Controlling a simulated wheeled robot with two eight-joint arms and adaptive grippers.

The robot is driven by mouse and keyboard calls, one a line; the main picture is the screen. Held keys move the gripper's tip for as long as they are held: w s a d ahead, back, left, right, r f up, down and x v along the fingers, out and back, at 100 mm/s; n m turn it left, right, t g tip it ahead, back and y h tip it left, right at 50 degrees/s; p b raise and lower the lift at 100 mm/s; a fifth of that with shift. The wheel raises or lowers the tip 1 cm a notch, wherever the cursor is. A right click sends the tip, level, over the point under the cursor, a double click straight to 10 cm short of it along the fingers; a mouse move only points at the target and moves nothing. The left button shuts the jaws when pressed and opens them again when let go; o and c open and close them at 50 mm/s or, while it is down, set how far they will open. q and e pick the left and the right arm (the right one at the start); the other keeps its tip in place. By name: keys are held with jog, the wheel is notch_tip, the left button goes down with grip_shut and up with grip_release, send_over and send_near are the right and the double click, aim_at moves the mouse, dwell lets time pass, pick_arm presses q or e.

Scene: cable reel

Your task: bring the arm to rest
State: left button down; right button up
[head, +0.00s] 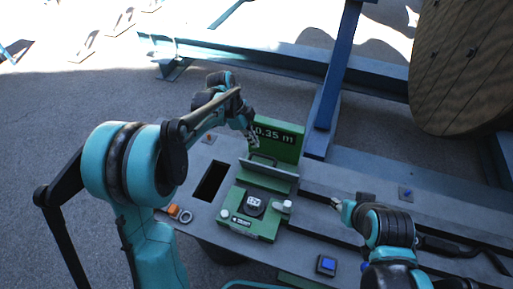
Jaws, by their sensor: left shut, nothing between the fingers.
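My left arm comes in from the left, and its gripper (252,142) hangs just in front of the green display panel reading "0.35 m" (282,136). The left gripper is shut with nothing in it. It is above and behind the green machine (247,222) with its raised lid. My right gripper (341,209) is at the lower right, over the grey bench, to the right of the green machine and apart from it. Its fingertips are small and partly hidden, so I cannot tell whether it is open or shut.
A large wooden cable reel (465,65) stands at the top right beside a blue steel frame (335,75). The grey bench (330,183) has a dark rectangular opening (211,181), an orange button (173,210), a grey ring (186,216) and a blue button (327,264). Open pavement lies at the left.

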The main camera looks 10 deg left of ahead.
pick_arm(q)
jog(key=s+a+r+n+t+y+b, duration=0.1)
jog(key=s+a+r+n+t, duration=0.15)
jog(key=s+n, duration=0.2)
jog(key=s+a+r+n+t+y+b, duration=0.1)
jog(key=s+r+n, duration=0.25)
jog(key=s, duration=0.25)
jog(key=s+a+f+n+t+y+b, duration=0.1)
jog(key=s+a+f+n, duration=0.1)
jog(key=s+n, duration=0.3)
jog(key=s+a+f+n+t+y+b, duration=0.1)
jog(key=s+a+f+n+t+b, duration=0.1)
jog(key=s+n, duration=0.3)
jog(key=shift+s+f, duration=0.65)
jog(key=shift+s, duration=0.5)
pick_arm(e)
jog(key=f, duration=0.4)
jog(key=shift+s+a+f, duration=0.25)
jog(key=shift+f, duration=0.1)
pick_arm(q)
jog(key=shift+a+t, duration=0.1)
jog(key=shift+t, duration=0.15)
